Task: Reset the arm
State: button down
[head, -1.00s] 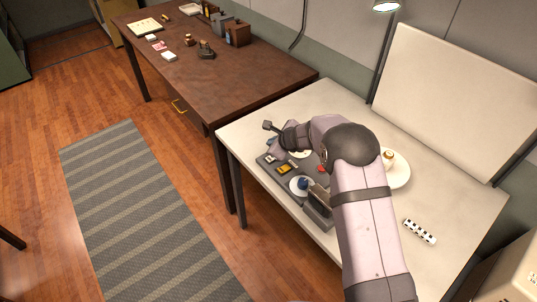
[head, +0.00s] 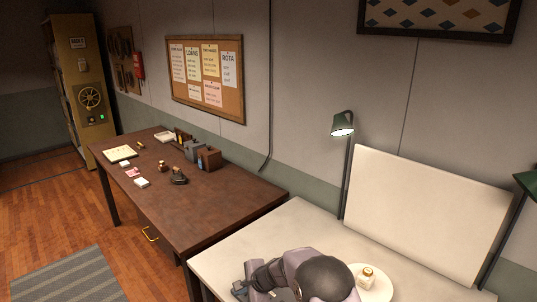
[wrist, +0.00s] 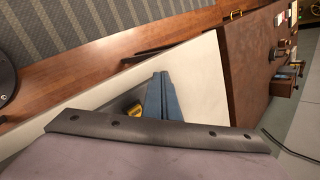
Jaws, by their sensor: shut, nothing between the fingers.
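My arm (head: 322,278) shows at the bottom of the head view, bent over the near part of the cream table (head: 290,225). In the wrist view my gripper (wrist: 160,78) shows as two blue-grey fingers close together, shut and empty. The fingers stick out past a dark bolted edge of my own arm. A yellow item (wrist: 132,111) lies beside the fingers in the picture, partly hidden by that edge.
A white plate (head: 378,290) with a small cream item (head: 367,277) stands right of my arm. A desk lamp (head: 342,124) and an upright cream panel (head: 425,215) are behind. A brown desk (head: 215,215) with small items adjoins at left.

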jog(key=s+d+f+n+g, duration=0.25)
jog(key=s+f+n, duration=0.3)
jog(key=s, duration=0.55)
jog(key=s+d+n+g+h, duration=0.2)
jog(key=s+d+n, duration=0.1)
jog(key=s, duration=0.5)
jog(key=s+d+n+g+h, duration=0.1)
jog(key=s+d+n+g, duration=0.25)
jog(key=s, duration=0.35)
jog(key=s+d+r+n+h, duration=0.35)
jog(key=s+d+r, duration=0.55)
jog(key=s+d, duration=0.4)
jog(key=w+d+r+m+t+b, duration=0.1)
jog(key=w+d+r+t, duration=0.1)
jog(key=r, duration=0.4)
jog(key=shift+w+d+t+y, duration=0.15)
jog(key=shift+w+t+y, duration=0.35)
jog(key=shift+w, duration=0.55)
